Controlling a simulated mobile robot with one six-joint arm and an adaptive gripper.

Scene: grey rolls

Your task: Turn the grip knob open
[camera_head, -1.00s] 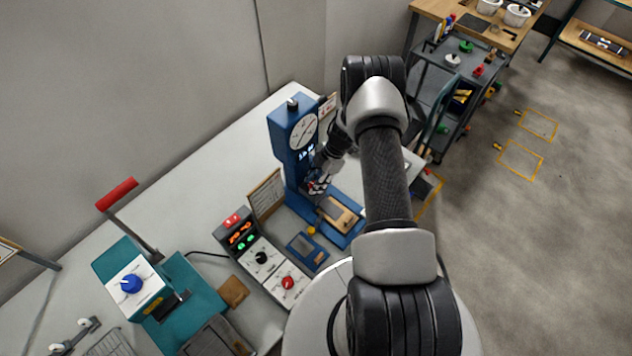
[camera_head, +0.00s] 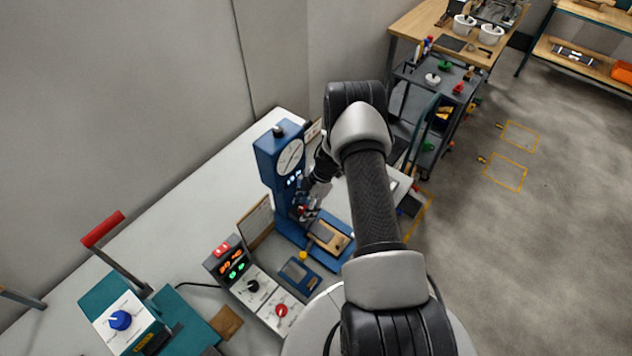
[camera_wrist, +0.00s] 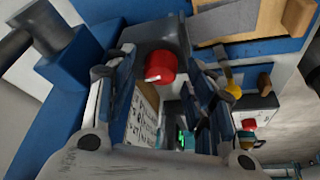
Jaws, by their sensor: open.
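A red round knob (camera_wrist: 160,67) on a dark block (camera_wrist: 158,36) shows in the wrist view, and I take it for the grip knob. The block belongs to a blue test stand (camera_head: 268,165) with a round dial (camera_head: 291,157). My gripper (camera_wrist: 165,88) is open, with one finger on the left and one on the right of the knob in the picture. I cannot tell whether either finger touches it. In the head view my gripper (camera_head: 306,206) is at the front of the stand, and my arm partly hides that area.
A control box with a red knob (camera_head: 281,310) and a black knob (camera_head: 253,286) stands in front of the stand. A teal press with a blue knob (camera_head: 120,320) and red handle (camera_head: 103,229) is at the left. A wooden plate (camera_head: 330,236) lies on the stand's base.

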